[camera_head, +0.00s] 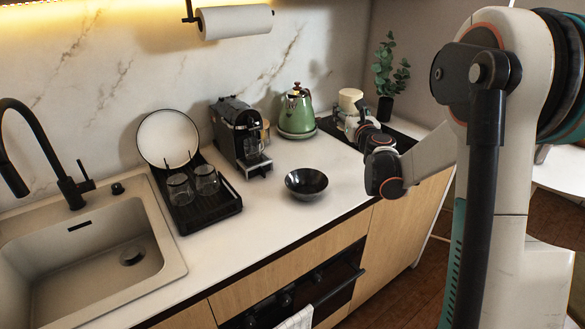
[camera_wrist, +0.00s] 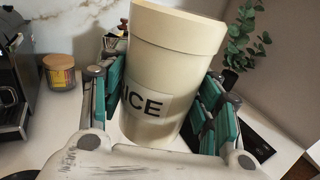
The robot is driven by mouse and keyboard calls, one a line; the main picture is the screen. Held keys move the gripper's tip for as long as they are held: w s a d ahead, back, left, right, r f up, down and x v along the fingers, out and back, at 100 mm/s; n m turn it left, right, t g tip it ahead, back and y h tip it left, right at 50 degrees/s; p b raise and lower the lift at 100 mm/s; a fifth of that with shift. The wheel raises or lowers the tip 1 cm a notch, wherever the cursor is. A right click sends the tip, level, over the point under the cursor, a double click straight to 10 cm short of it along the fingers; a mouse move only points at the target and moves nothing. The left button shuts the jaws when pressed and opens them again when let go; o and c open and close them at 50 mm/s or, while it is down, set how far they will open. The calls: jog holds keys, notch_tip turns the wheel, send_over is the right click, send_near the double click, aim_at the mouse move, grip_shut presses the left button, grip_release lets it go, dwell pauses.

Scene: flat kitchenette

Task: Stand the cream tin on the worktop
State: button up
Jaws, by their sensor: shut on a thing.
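The cream tin (camera_wrist: 180,40) is a tapered canister with a lid and a label reading "ICE", its start perhaps hidden by a finger. In the wrist view it stands between my teal finger pads and looks slightly tilted. My gripper (camera_wrist: 163,90) is shut on it. In the head view the tin (camera_head: 350,97) shows at the back right of the worktop (camera_head: 255,220), with my gripper (camera_head: 356,122) around its lower part.
A green kettle (camera_head: 297,112), a coffee machine (camera_head: 240,135) and a jar candle (camera_wrist: 60,72) stand left of the tin. A potted plant (camera_head: 386,75) and a black hob (camera_head: 400,137) are close by. A dark bowl (camera_head: 306,183) sits in front; worktop around it is clear.

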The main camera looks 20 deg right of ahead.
jog(key=shift+w+d+r, duration=0.1)
jog(key=shift+d+r, duration=0.1)
jog(key=shift+d, duration=0.7)
jog(key=shift+d+f, duration=0.15)
jog(key=shift+d, duration=0.1)
notch_tip(320, 180, down, 20)
jog(key=b, duration=0.7)
jog(key=shift+r+b, duration=0.2)
jog(key=shift+b, duration=0.15)
jog(key=shift+r, duration=0.15)
jog(key=o, duration=1.3)
